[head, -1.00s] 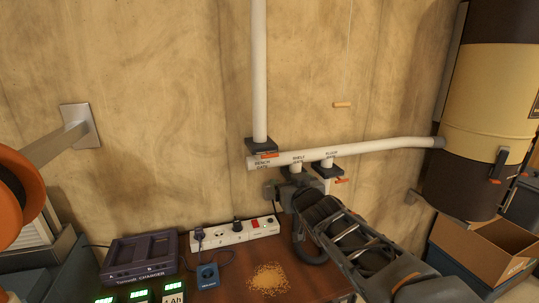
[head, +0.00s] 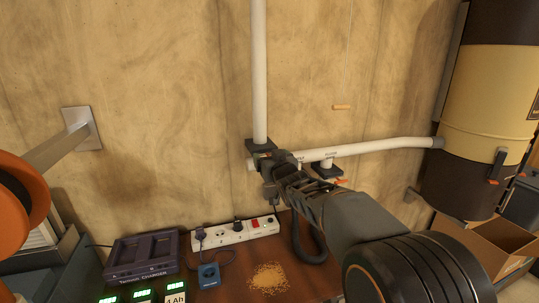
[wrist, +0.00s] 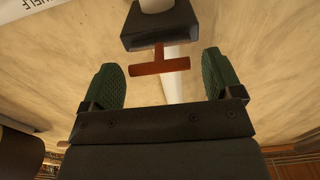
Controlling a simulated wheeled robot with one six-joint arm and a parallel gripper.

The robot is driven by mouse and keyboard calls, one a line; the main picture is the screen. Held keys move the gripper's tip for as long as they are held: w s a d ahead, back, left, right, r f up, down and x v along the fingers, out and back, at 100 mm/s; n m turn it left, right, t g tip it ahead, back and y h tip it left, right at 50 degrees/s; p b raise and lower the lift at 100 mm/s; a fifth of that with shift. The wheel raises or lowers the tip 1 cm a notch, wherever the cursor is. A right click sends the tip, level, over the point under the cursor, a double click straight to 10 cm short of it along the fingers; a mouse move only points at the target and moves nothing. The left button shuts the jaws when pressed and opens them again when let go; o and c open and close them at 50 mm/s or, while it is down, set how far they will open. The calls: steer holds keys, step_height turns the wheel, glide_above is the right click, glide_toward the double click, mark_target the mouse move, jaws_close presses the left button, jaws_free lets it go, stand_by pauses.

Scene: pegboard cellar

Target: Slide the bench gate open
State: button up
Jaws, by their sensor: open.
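The bench gate (head: 259,144) is a dark block where the vertical white pipe meets the horizontal white pipe. In the wrist view the dark gate block (wrist: 160,25) carries an orange-red T-shaped handle (wrist: 159,66), which points toward me. My gripper (head: 268,168) is just below the bench gate in the head view and hides most of its handle. In the wrist view my gripper (wrist: 160,80) is open, with one green-padded finger on each side of the handle and gaps to both. The crossbar lies near the fingertips' level; contact is not seen.
The horizontal pipe (head: 385,147) runs right to a large dark-and-cream drum (head: 485,115). The floor gate (head: 326,171) is right of my gripper; my arm mostly covers the shelf gate. Below, the bench holds a power strip (head: 234,231), a charger (head: 140,258) and sawdust (head: 269,278).

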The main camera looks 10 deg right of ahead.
steer(key=shift+w, duration=0.65)
